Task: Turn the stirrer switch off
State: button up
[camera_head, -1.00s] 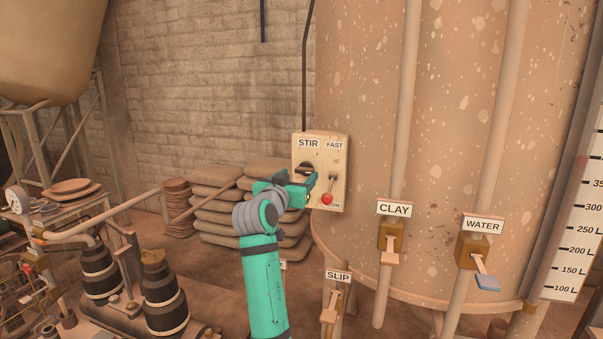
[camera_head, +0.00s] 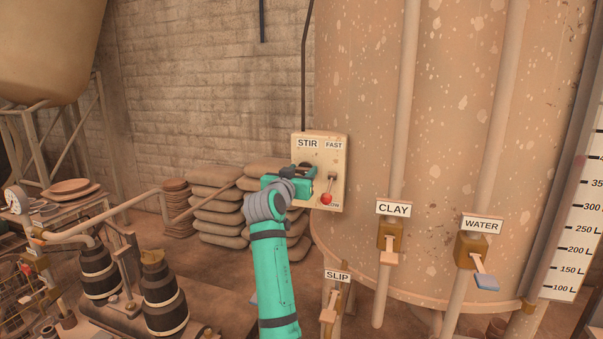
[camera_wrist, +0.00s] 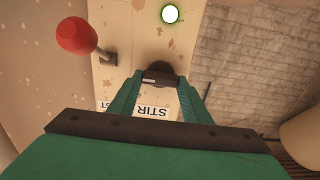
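The stirrer switch is a dark rotary knob below the STIR label on a cream control box (camera_head: 339,151). My gripper (camera_head: 309,172) is at the front of this box and hides much of the knob in the head view. In the wrist view, which shows the label upside down, the knob (camera_wrist: 160,74) sits between the tips of my two green fingers (camera_wrist: 160,82). The fingers are apart, one on each side of it. I cannot tell whether they touch it. A lamp (camera_wrist: 170,13) on the box glows green.
A red-balled lever (camera_head: 327,198) marked FAST stands beside the knob, close to my gripper. CLAY (camera_head: 389,257), WATER (camera_head: 478,270) and SLIP (camera_head: 328,314) levers are lower on the right. The large tank (camera_head: 450,130) stands behind the box. Stacked sacks (camera_head: 215,205) lie to the left.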

jog(key=shift+n, duration=0.4)
jog(key=n, duration=0.3)
jog(key=shift+n, duration=0.4)
jog(key=n, duration=0.4)
jog(key=shift+a+f, duration=0.1)
jog(key=shift+f, duration=0.05)
jog(key=n, duration=0.5)
jog(key=shift+w, duration=0.1)
jog(key=n, duration=0.4)
jog(key=shift+a+f, duration=0.1)
jog(key=shift+f, duration=0.05)
jog(key=shift+n, duration=0.3)
jog(key=o, duration=1)
jog(key=shift+o, duration=0.2)
